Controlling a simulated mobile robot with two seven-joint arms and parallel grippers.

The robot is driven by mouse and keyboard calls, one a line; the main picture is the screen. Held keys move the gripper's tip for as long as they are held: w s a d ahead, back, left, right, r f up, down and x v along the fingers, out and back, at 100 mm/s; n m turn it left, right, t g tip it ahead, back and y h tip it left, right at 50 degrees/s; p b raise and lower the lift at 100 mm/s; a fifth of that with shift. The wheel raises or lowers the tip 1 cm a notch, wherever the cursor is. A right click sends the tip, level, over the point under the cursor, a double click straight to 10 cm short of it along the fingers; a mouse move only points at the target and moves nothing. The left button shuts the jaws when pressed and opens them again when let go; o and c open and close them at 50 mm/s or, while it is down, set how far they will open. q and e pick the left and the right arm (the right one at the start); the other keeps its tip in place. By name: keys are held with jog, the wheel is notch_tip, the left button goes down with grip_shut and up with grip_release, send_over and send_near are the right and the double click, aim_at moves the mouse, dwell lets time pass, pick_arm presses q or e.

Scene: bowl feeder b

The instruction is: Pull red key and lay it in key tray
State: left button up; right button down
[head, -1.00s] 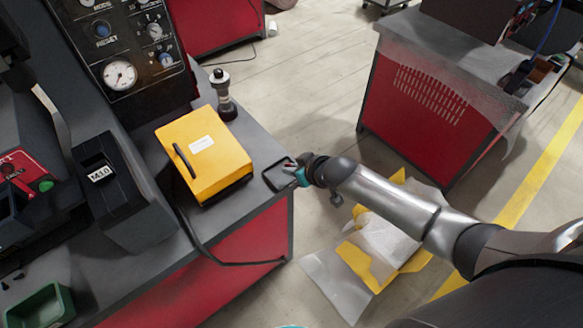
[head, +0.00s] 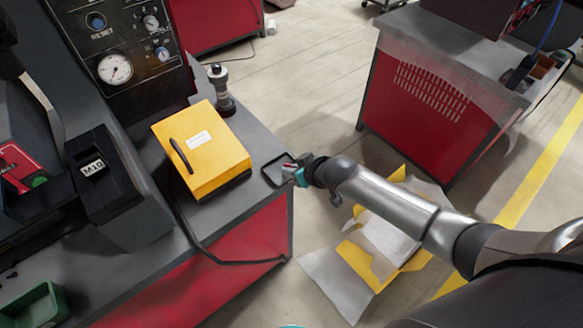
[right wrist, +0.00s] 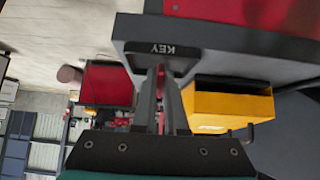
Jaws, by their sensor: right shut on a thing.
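The key tray (head: 270,180) is a small dark tray on the right corner of the grey bench. It also shows in the right wrist view, where its edge reads KEY (right wrist: 172,50). My right gripper (head: 289,167) is at the tray's right side, with its fingertips over or at the tray. In the right wrist view its two dark fingers (right wrist: 160,80) point at the tray and are shut on the red key (right wrist: 161,112), which shows as a thin red strip between them. The key is mostly hidden by the fingers. I cannot tell whether it touches the tray. My left gripper is not in view.
A yellow box (head: 205,155) with a black handle stands left of the tray. A black-topped knob post (head: 220,90) stands behind it. A black cable (head: 235,262) hangs along the bench front. Yellow and clear wrapping (head: 375,255) lies on the floor below my right arm.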

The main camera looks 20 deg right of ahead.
jog(key=shift+f, duration=0.3)
jog(key=c, duration=0.9)
grip_release()
jog(key=shift+r, duration=0.1)
jog(key=p+v, duration=0.4)
jog(key=v, duration=1.1)
jog(key=shift+s, duration=0.1)
